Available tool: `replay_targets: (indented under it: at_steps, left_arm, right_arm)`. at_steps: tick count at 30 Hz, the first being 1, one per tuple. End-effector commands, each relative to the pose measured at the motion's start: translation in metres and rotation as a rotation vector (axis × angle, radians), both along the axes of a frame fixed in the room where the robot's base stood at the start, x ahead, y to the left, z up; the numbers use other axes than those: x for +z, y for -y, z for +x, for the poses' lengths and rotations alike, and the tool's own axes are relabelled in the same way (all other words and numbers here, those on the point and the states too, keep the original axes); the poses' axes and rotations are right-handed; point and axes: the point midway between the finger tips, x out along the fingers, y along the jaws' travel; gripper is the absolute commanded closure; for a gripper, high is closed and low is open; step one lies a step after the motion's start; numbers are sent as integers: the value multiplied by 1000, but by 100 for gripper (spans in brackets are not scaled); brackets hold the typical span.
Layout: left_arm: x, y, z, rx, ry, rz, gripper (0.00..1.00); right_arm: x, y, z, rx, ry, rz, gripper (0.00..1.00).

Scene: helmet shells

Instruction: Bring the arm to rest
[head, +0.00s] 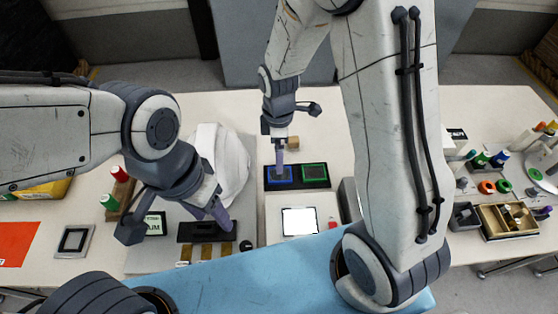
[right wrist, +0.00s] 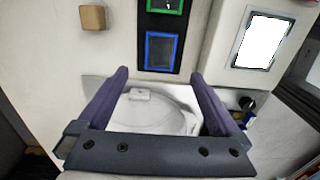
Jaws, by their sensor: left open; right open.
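My left gripper (head: 224,222) is open, its purple fingers low over a black plate (head: 190,232) on the left part of the table. My right gripper (head: 280,170) hangs by the blue-framed square at the table's middle. In the right wrist view its two purple fingers (right wrist: 160,75) are spread apart with nothing held between them. A white helmet shell (head: 232,165) lies between the two arms. A white rounded shape (right wrist: 155,112) shows beyond the right fingers in the wrist view.
A black panel with a blue-framed square (head: 279,174) and a green-framed square (head: 314,172) lies near the right gripper. A white screen (head: 299,221) stands in front of it. A small tan block (head: 293,142) is behind. Spools and a partitioned tray (head: 484,222) fill the right side.

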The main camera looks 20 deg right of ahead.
Motion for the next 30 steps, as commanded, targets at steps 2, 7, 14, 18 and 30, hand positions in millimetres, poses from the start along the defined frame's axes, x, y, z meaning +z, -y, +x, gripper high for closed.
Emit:
replay_targets:
  at_steps: [2,7,14,18,30]
  left_arm:
    - [0,0,0,0,0,0,45]
    - [0,0,0,0,0,0,45]
    - [0,0,0,0,0,0,45]
    - [0,0,0,0,0,0,45]
    - [0,0,0,0,0,0,45]
  right_arm:
    - [8,0,0,0,2,1,0]
    - [13,0,0,0,-1,0,0]
    - [24,-9,-7,-31,6,4,0]
    - [59,-38,-41,-168,17,21,0]
    - [130,-75,-182,-662,-22,84,0]
